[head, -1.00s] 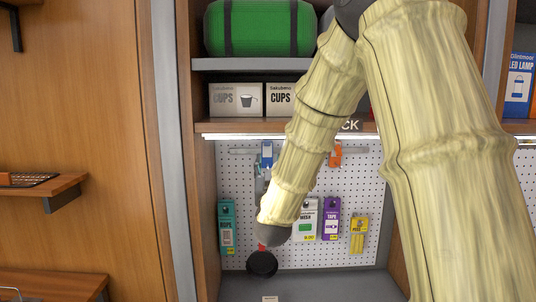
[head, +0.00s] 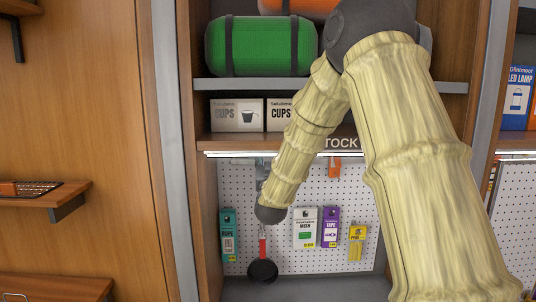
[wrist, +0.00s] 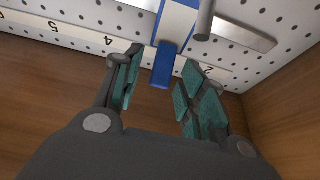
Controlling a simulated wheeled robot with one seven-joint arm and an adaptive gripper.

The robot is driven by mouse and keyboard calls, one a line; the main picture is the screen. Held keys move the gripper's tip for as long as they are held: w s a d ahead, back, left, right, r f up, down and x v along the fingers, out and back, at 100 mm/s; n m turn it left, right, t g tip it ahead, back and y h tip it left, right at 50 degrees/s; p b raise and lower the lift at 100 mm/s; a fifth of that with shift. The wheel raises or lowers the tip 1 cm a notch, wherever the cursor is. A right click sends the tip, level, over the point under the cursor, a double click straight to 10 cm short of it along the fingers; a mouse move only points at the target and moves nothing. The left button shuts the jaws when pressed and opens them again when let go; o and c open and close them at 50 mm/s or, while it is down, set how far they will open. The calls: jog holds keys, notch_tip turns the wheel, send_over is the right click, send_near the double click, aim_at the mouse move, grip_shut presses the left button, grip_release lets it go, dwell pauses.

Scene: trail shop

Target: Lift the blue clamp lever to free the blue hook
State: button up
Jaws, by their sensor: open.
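In the wrist view the blue clamp lever (wrist: 162,68) hangs down from a blue and white clamp body (wrist: 177,20) on a metal rail (wrist: 245,36). My gripper (wrist: 164,58) is open, its teal-padded fingers on either side of the lever's lower end. I see no clear contact, and a gap shows at the left finger. A grey rod (wrist: 204,18) sticks out just right of the clamp. I cannot tell whether it belongs to the blue hook. In the head view my arm hides the clamp.
Below on the pegboard (head: 350,195) hang a black pan with a red handle (head: 262,270), a teal pack (head: 228,235), a white pack (head: 305,228), a purple pack (head: 330,228) and a yellow pack (head: 357,240). An orange clamp (head: 334,168) is to the right. A shelf (head: 225,143) juts out above.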

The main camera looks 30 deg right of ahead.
grip_shut()
jog(key=shift+r+g, duration=0.35)
jog(key=shift+g, duration=0.05)
jog(key=shift+w+g+p, duration=0.1)
jog(key=shift+g+p, duration=0.25)
jog(key=shift+g, duration=0.05)
grip_release()
jog(key=shift+y, duration=0.4)
jog(key=v, duration=1.2)
